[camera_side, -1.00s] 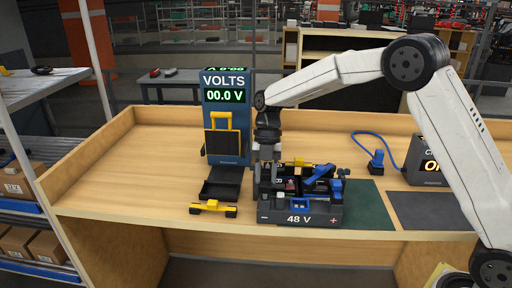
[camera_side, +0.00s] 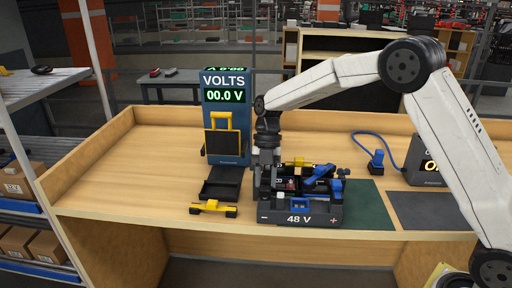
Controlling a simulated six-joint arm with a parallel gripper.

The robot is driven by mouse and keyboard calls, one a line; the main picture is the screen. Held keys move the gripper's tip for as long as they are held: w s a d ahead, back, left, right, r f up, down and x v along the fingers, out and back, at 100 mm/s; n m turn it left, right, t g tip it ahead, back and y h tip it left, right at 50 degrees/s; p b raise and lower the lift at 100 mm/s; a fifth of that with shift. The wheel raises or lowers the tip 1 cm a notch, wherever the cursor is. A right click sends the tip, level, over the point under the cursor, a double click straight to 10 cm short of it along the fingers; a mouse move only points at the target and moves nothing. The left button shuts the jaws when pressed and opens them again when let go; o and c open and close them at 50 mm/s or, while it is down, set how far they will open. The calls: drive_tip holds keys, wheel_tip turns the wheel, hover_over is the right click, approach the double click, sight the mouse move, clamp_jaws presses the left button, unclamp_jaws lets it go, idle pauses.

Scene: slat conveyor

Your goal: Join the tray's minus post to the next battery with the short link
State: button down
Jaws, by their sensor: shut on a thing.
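The black battery tray (camera_side: 271,218) stands on the bench, marked 48 V, with a minus sign at its front left and a plus sign at its front right. My gripper (camera_side: 265,188) points down at the tray's left side, by the minus end. It is shut on a small part, which I take to be the short link; the jaws and dark surroundings hide it. I cannot tell whether it touches the minus post. Dark batteries sit in the tray, with a blue piece (camera_side: 320,174) lying tilted at the right and a yellow piece (camera_side: 298,162) at the back.
A yellow-handled bar (camera_side: 213,208) lies left of the tray. The blue volts meter (camera_side: 226,143) behind reads 00.0 V, with a black holder (camera_side: 220,188) before it. A blue cable (camera_side: 370,136) and a dark box (camera_side: 430,172) stand right. The bench's left side is clear.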

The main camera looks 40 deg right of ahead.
drive_tip(key=shift+f, duration=0.55)
drive_tip(key=shift+c, duration=1.4)
unclamp_jaws()
drive_tip(key=shift+v, duration=3.95)
drive_tip(key=shift+s+a, duration=0.1)
